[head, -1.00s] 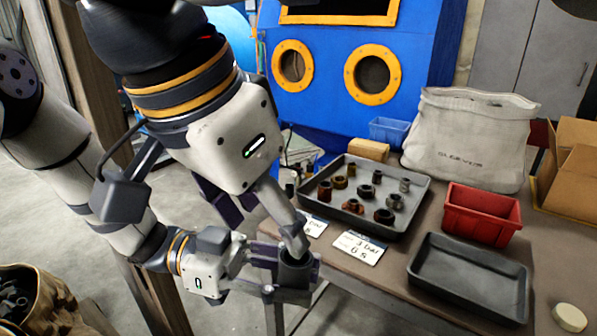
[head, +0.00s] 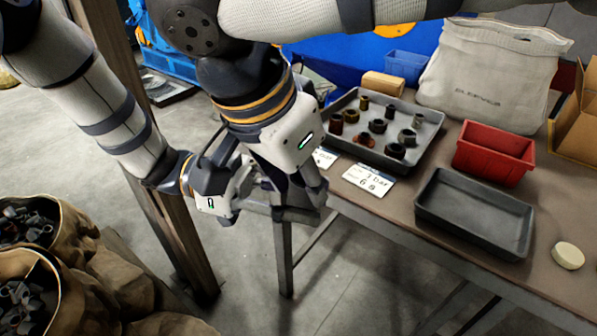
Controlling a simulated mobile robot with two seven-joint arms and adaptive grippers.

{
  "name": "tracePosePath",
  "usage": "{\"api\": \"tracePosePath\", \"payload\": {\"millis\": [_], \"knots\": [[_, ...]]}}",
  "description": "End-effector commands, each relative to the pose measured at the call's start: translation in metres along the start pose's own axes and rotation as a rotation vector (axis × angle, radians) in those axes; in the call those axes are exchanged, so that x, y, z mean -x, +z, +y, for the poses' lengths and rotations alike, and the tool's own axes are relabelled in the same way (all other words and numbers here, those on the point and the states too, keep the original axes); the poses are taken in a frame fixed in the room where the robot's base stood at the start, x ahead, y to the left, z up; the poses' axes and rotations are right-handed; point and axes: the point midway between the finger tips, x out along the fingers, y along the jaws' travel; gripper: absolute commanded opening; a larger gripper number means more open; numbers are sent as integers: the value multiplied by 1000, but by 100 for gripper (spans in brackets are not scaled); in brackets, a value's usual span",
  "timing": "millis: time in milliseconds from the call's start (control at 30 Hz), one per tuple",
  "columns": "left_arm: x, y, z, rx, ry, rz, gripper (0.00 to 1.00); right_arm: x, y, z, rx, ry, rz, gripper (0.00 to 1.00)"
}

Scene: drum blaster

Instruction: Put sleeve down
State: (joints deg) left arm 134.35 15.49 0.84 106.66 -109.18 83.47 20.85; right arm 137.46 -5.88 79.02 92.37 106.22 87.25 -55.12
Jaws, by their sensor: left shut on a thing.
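My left gripper (head: 296,212) reaches in from the left, just off the workbench's near left edge. It is shut on a thing, which appears to be the dark sleeve and is mostly hidden now by my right gripper. My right gripper (head: 302,188) points down from above, its fingers right over or at the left gripper's fingers. Whether it is open or shut does not show. Several rusty and dark sleeves (head: 378,125) stand in the grey tray (head: 402,104) on the bench. A second grey tray (head: 470,212) to the right is empty.
The workbench (head: 420,250) also bears a red bin (head: 494,152), a canvas bag (head: 488,80), a blue bin (head: 406,66), paper labels (head: 369,179) and a pale round disc (head: 568,255). Sacks of dark parts (head: 25,300) stand on the floor at lower left. A cardboard box is at far right.

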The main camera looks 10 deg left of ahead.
Motion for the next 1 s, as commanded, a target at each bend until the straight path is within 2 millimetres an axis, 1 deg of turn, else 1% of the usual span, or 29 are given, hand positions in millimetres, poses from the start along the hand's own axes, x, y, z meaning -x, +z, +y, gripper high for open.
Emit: {"api": "tracePosePath", "payload": {"millis": [33,67,100,167,433,533,567,633,800,900,1000], "knots": [[-3,-2,3,0,13,5,0,2,1,-4,0,-16,-2,0],[-3,-2,3,0,14,6,35,2,0,-4,0,-18,-2,0],[-4,-2,4,0,15,6,44,2,0,-4,0,-18,-2,0],[-3,-2,4,0,15,6,56,2,0,-4,0,-18,-2,0],[-2,-1,3,0,11,4,56,2,0,-3,0,-14,-1,0],[6,-1,2,-1,8,3,56,2,0,-3,0,-13,-1,0],[11,-1,1,-2,7,4,56,2,0,-3,0,-13,-1,0],[28,-1,1,-1,6,3,56,2,0,-3,0,-13,-1,0],[75,-1,1,-2,8,4,56,1,0,-3,0,-12,-1,0],[97,0,1,-2,9,3,56,1,0,-3,0,-12,-1,0],[111,-1,1,-2,11,4,56,1,0,-3,0,-12,-1,0]]}}
